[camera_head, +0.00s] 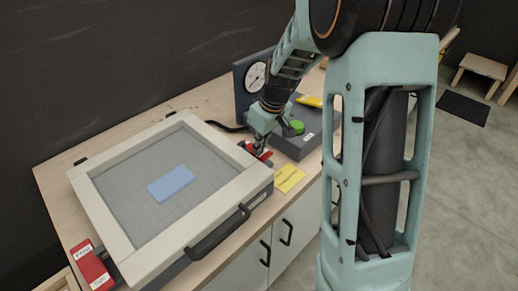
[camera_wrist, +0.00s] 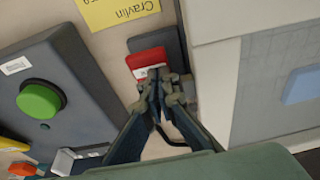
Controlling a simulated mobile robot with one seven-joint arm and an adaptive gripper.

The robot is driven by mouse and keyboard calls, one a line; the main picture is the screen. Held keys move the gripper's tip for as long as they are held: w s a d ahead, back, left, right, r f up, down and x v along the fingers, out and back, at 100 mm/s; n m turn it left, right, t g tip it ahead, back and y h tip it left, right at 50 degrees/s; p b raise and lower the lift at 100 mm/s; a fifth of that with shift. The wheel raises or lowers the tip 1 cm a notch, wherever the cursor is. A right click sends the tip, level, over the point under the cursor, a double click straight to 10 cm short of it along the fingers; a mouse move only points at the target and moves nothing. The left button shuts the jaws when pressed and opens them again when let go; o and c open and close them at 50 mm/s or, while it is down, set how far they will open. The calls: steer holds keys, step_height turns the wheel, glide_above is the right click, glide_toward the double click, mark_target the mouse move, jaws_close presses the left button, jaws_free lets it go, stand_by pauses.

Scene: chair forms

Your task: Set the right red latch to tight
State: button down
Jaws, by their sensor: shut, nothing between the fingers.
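The right red latch (camera_head: 266,155) sits at the right edge of the cream-framed box (camera_head: 215,135), mostly hidden behind my gripper in the head view. In the wrist view the red latch (camera_wrist: 146,58) lies across a dark grey base (camera_wrist: 170,38), with part of a white label visible. My gripper (camera_wrist: 160,88) is shut and empty, its tips at the latch's lower edge; I cannot tell whether they touch. The gripper (camera_head: 260,150) also shows in the head view, low at the latch. The latch's setting cannot be read.
A second red latch (camera_head: 88,264) with white labels is at the box's near left corner. A blue block (camera_head: 172,183) lies on the grey panel. A dark device with a green button (camera_head: 296,127) and gauge (camera_head: 255,77) stands close by. A yellow note (camera_head: 289,178) lies on the table.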

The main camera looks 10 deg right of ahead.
steer(key=shift+s+d+f+t+y+b, duration=0.2)
steer(key=shift+f+t+y+b, duration=0.15)
steer(key=shift+b, duration=1.25)
steer(key=b, duration=0.2)
steer(key=t+b, duration=0.1)
steer(key=b, duration=0.1)
steer(key=shift+s+d+f+y, duration=0.2)
steer(key=shift+s+f+y, duration=0.05)
steer(key=shift+f, duration=0.1)
steer(key=shift+s+b, duration=0.15)
steer(key=shift+b, duration=0.65)
steer(key=shift+s+d+f+b, duration=0.25)
steer(key=shift+s+f+b, duration=0.05)
steer(key=shift+b, duration=0.6)
steer(key=shift+r, duration=0.1)
steer(key=shift+r+p, duration=0.3)
steer(key=r+p, duration=0.2)
steer(key=r, duration=0.1)
steer(key=shift+s+d, duration=0.1)
steer(key=shift+s, duration=0.1)
steer(key=s+d+f+p+v, duration=0.1)
steer(key=s+v, duration=0.1)
steer(key=v, duration=0.8)
